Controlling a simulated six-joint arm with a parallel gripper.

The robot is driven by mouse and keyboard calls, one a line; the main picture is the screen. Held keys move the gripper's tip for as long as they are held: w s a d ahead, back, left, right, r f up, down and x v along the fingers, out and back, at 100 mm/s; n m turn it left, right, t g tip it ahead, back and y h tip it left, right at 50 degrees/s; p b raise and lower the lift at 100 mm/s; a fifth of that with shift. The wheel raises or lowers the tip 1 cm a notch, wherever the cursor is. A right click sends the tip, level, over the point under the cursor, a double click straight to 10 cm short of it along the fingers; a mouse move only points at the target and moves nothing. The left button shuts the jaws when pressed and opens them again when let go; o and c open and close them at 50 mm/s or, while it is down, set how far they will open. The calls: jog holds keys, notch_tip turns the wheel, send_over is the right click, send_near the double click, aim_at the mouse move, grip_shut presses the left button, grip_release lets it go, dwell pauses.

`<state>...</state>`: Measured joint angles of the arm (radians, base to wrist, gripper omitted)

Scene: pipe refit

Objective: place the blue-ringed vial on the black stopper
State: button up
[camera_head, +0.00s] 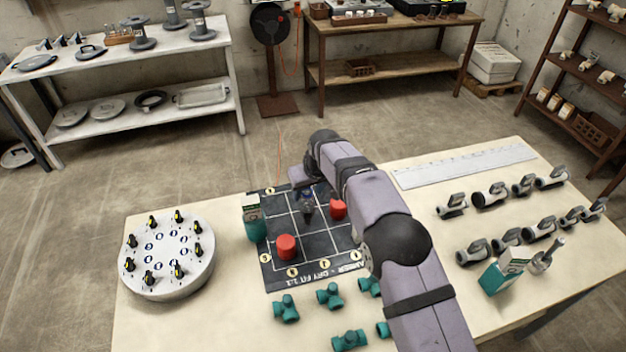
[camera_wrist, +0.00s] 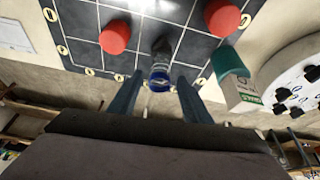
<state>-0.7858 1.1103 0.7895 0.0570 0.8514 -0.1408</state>
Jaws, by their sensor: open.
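The blue-ringed vial (camera_wrist: 159,78) is clear with a blue band and shows between my fingertips in the wrist view. A dark piece that looks like the black stopper (camera_wrist: 162,48) is directly beyond it, over the dark gridded board (camera_wrist: 135,50). The two look in line, but I cannot tell how firmly they are seated. In the head view they show as one small upright dark piece with a bluish upper part (camera_head: 307,203) on the board. My gripper (camera_wrist: 160,80) is open, one finger on each side of the vial. In the head view the arm partly hides it.
Red cylinders (camera_head: 287,247) (camera_head: 338,208) stand on the board near the vial. A white round carousel (camera_head: 165,285) stands left. Teal fittings (camera_head: 286,309) lie in front, grey valves (camera_head: 490,194) at right.

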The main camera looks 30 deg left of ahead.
jog(key=b+v, duration=0.2)
jog(key=v, duration=0.7)
jog(key=shift+a, duration=0.1)
jog(key=s+d+f+m+h, duration=0.15)
jog(key=d+m, duration=0.35)
jog(key=d, duration=2.1)
jog(key=s+d+f+m+g+h, duration=0.1)
jog(key=s+d+f+m, duration=0.1)
jog(key=s+d, duration=0.8)
jog(key=s+d+f+m+g+h, duration=0.1)
jog(key=s+d+f+m, duration=0.2)
jog(key=s+d, duration=0.7)
jog(key=shift+s+f+g, duration=0.35)
jog(key=shift+s+g, duration=0.05)
jog(key=shift+s, duration=0.35)
